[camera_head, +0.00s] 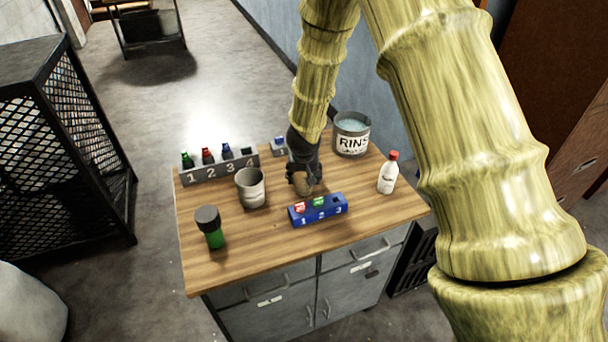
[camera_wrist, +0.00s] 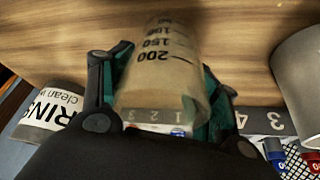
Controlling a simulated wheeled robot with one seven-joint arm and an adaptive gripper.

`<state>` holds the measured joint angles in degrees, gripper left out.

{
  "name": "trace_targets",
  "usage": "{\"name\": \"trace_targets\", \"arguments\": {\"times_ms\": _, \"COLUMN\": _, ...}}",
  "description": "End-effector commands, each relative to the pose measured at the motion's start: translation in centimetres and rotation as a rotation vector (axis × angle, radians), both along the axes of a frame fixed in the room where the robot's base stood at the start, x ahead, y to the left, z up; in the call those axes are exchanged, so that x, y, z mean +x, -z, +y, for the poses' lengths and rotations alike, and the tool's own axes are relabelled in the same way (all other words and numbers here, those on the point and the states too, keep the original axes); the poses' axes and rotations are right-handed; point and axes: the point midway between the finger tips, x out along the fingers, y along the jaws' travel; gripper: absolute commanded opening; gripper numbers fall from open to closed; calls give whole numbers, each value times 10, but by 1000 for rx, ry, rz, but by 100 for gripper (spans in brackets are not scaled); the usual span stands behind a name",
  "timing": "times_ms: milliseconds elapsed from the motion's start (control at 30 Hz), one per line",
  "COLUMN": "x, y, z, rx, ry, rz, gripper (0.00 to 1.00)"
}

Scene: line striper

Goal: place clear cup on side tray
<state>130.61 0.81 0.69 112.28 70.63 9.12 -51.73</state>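The clear cup (camera_wrist: 165,72) has dark volume marks and sits between the two fingers of my gripper (camera_wrist: 168,95) in the wrist view. The fingers flank it closely on both sides and look closed on it. In the head view my gripper (camera_head: 304,182) is low over the table's middle, behind the blue numbered rack. The cup (camera_head: 303,187) is small and partly covered there; I cannot tell whether it touches the table. A small grey numbered tray (camera_head: 280,148) stands behind and left of my gripper, partly hidden by my arm. It may be the side tray.
A grey rack (camera_head: 222,168) with bottles stands at the table's back left. A metal cup (camera_head: 250,188), green-bodied container (camera_head: 212,228), blue rack (camera_head: 318,210), white bottle (camera_head: 388,176) and rinse tub (camera_head: 351,138) surround my gripper. The front of the wooden table (camera_head: 275,252) is clear.

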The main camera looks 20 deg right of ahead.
Motion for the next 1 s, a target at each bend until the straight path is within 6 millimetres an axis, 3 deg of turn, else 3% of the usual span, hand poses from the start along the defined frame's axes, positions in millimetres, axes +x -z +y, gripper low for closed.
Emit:
{"name": "trace_targets", "arguments": {"times_ms": 33, "x": 0, "y": 0, "z": 0, "rx": 0, "ry": 0, "rz": 0, "gripper": 74}}
{"name": "trace_targets", "arguments": {"times_ms": 100, "x": 0, "y": 0, "z": 0, "rx": 0, "ry": 0, "rz": 0, "gripper": 86}}
{"name": "trace_targets", "arguments": {"times_ms": 567, "x": -2, "y": -5, "z": 1, "rx": 0, "ry": -1, "rz": 0, "gripper": 86}}
{"name": "trace_targets", "arguments": {"times_ms": 1000, "x": -22, "y": -58, "z": 8, "rx": -4, "ry": -2, "rz": 0, "gripper": 86}}
